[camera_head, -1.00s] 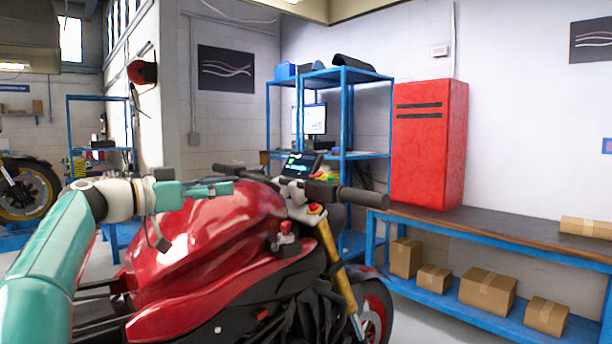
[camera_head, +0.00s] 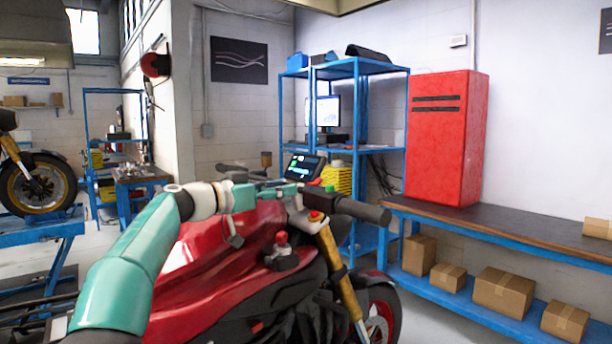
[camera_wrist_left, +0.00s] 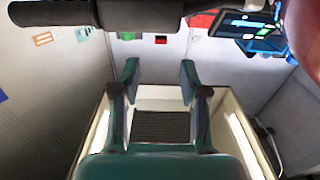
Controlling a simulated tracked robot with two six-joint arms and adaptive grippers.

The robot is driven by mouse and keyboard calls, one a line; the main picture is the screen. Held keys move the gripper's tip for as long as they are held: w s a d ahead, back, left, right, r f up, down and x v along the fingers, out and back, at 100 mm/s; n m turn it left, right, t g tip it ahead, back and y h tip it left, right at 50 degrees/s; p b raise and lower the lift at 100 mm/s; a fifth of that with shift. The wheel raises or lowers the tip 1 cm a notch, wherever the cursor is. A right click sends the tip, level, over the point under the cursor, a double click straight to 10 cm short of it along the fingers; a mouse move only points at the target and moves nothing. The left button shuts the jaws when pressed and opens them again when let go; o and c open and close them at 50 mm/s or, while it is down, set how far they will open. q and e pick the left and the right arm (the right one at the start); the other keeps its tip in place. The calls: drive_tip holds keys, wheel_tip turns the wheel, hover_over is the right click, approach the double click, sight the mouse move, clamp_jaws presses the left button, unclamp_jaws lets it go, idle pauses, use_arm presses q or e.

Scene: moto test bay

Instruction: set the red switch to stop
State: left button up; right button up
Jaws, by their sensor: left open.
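The red motorcycle (camera_head: 220,250) stands in front of me, with its black right-hand handlebar grip (camera_head: 362,211) pointing right. A small red button on a yellow base (camera_head: 316,216) sits at the inner end of the grip. A red knob (camera_head: 281,238) stands on a grey fitting lower left. I cannot tell which is the red switch, nor its setting. My left gripper (camera_head: 297,189) is beside the dash display (camera_head: 304,167), left of the grip. In the left wrist view it (camera_wrist_left: 159,68) is open and empty, with a black bar (camera_wrist_left: 150,14) beyond its fingertips. My right gripper is not in view.
A blue-framed bench (camera_head: 500,240) with boxes on its lower shelf runs along the right. A red cabinet (camera_head: 445,140) stands on it. A blue shelf rack (camera_head: 358,110) is behind the handlebar. Another motorcycle (camera_head: 35,185) is at the far left.

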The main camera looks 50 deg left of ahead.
sight(310, 184)
use_arm(q)
drive_tip(key=w+p, duration=0.1)
drive_tip(key=w, duration=0.3)
drive_tip(key=w+p, duration=0.1)
drive_tip(key=w, duration=0.1)
drive_tip(key=shift+d+r+p, duration=0.15)
drive_tip(key=shift+d+p, duration=0.1)
drive_tip(key=shift+p, duration=0.1)
drive_tip(key=shift+w, duration=0.45)
